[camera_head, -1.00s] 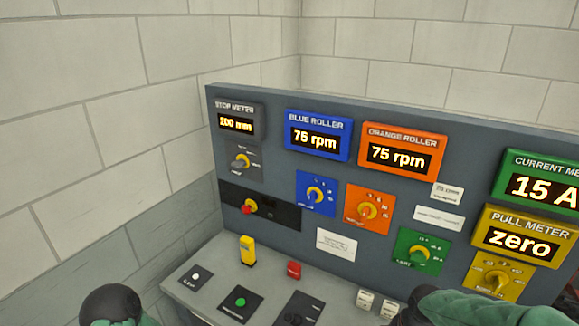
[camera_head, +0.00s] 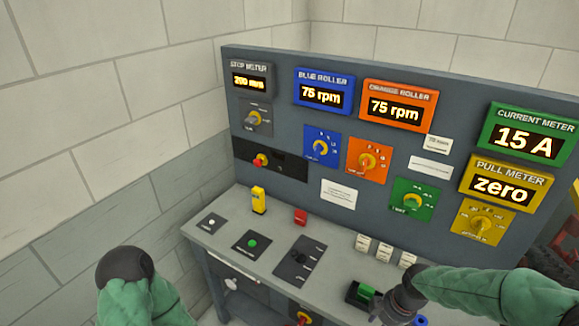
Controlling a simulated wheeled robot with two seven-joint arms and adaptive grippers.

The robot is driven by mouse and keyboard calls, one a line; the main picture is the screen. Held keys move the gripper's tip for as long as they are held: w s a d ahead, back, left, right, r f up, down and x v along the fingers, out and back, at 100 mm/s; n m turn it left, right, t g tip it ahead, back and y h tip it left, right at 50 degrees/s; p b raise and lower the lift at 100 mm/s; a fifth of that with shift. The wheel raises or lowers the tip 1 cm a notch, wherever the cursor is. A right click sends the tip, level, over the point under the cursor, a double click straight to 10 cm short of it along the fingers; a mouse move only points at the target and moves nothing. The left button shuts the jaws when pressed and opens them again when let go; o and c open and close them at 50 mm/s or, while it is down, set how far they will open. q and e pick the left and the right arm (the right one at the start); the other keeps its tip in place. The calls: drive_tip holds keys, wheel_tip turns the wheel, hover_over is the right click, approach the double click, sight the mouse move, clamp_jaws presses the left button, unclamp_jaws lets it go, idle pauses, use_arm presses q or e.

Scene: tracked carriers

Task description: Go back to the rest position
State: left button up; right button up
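My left arm (camera_head: 140,285) comes in at the lower left in green, with a dark rounded joint at its top. Its gripper does not show. My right arm (camera_head: 480,292) reaches in from the right over the front right of the control desk (camera_head: 222,237). Its dark wrist end (camera_head: 400,300) is near a green switch (camera_head: 366,291) on the desk; I cannot tell whether they touch. The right fingers are cut off or hidden at the bottom edge.
The upright panel carries a stop meter (camera_head: 250,80) reading about 200 mm, a blue roller display (camera_head: 322,92) and an orange one (camera_head: 397,107) at 75 rpm, a current meter (camera_head: 525,138) at 15 A and a pull meter (camera_head: 503,187) at zero. Block walls stand behind and left.

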drive_tip(key=s+a+f+m, duration=0.3)
drive_tip(key=a+f+m, duration=0.1)
drive_tip(key=f, duration=0.4)
drive_tip(key=s+a+f+m+y+b, duration=0.1)
drive_tip(key=s+a+f+m, duration=0.3)
drive_tip(key=f, duration=0.4)
drive_tip(key=s+a+f+m+y, duration=0.1)
drive_tip(key=s+a+f+m, duration=0.3)
drive_tip(key=f, duration=0.4)
drive_tip(key=shift+a+b, duration=0.35)
drive_tip(key=shift+a, duration=0.55)
drive_tip(key=shift+s, duration=0.1)
